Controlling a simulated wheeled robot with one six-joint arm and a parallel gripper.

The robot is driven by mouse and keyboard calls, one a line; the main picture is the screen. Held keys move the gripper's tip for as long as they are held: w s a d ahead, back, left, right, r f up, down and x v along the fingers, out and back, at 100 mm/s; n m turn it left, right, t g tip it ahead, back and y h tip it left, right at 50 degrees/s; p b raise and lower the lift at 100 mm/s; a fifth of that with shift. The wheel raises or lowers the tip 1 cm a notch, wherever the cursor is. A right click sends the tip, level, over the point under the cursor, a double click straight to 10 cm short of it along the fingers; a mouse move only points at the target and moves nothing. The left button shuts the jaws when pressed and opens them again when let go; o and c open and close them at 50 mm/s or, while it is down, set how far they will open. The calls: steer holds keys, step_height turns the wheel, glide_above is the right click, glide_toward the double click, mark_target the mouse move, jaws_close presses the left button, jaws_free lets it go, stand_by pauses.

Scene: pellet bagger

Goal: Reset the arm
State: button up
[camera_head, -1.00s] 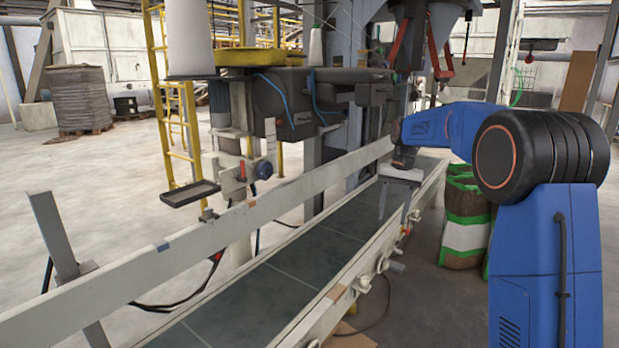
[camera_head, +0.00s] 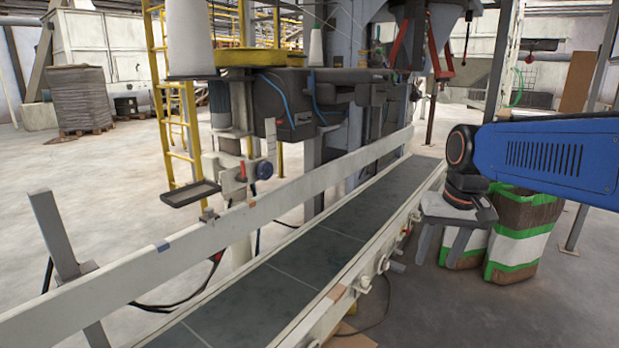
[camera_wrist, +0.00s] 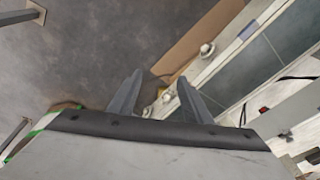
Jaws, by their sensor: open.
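My gripper (camera_head: 444,248) is to the right of the conveyor, in front of the filled bags, with its fingers pointing down. In the wrist view my gripper (camera_wrist: 158,100) shows its two fingers spread apart with nothing between them. Below it are the grey floor and the conveyor's side edge. My blue arm comes in from the right side of the head view.
The conveyor (camera_head: 350,226) with its dark belt runs from bottom left to the middle right; the belt is empty. Filled bags with green and white bands (camera_head: 522,235) stand on the floor close behind my gripper. The bagging machine (camera_head: 290,100) stands behind the conveyor.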

steer(key=s+f+t, duration=0.1)
steer(key=s+f, duration=0.2)
steer(key=s, duration=0.3)
steer(key=s+f+n, duration=0.1)
steer(key=s+f, duration=0.2)
steer(key=s, duration=0.3)
steer(key=s+d+f+t, duration=0.1)
steer(key=s+f, duration=0.2)
steer(key=s, duration=0.3)
steer(key=shift+s+f+n+t, duration=0.2)
steer(key=shift+s+n+t, duration=0.05)
steer(key=shift+n+t, duration=0.05)
steer(key=shift+d, duration=0.1)
